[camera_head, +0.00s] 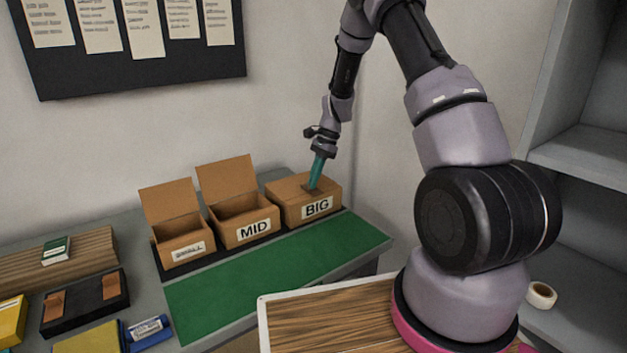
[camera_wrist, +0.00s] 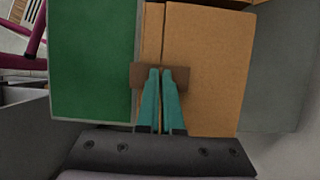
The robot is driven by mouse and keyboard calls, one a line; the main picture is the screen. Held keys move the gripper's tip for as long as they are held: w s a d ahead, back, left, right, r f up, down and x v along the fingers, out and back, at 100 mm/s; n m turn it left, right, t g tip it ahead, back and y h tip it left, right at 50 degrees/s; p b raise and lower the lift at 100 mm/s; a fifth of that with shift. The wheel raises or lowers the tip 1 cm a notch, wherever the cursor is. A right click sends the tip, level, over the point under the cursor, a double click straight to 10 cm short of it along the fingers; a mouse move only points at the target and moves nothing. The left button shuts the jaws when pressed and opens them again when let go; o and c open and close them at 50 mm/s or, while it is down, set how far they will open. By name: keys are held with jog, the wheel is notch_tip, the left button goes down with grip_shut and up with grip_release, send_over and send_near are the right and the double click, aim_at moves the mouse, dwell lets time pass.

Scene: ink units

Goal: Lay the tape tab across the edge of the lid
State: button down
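The box marked BIG (camera_head: 291,208) stands at the right end of the row with its lid (camera_wrist: 213,65) closed. My gripper (camera_head: 314,187) points down at the front part of its top. Its teal fingers (camera_wrist: 161,72) are nearly together on a dark brown tape tab (camera_wrist: 139,77). In the wrist view the tab spans the seam between the lid and the box's front strip. Whether it touches the cardboard I cannot tell. The tab also shows small and dark below the fingertips in the head view (camera_head: 308,189).
The MID box (camera_head: 243,225) and a smaller box (camera_head: 181,243) stand open to the left, lids raised. A green mat (camera_head: 270,270) lies clear in front. A black tray (camera_head: 80,312) holds two brown tabs (camera_head: 110,285). A tape roll (camera_head: 541,295) sits on the right shelf.

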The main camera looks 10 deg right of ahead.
jog(key=shift+f, duration=0.35)
dwell(0.6)
jog(key=c, duration=1)
grip_release()
jog(key=shift+r, duration=0.1)
jog(key=shift+r, duration=3.4)
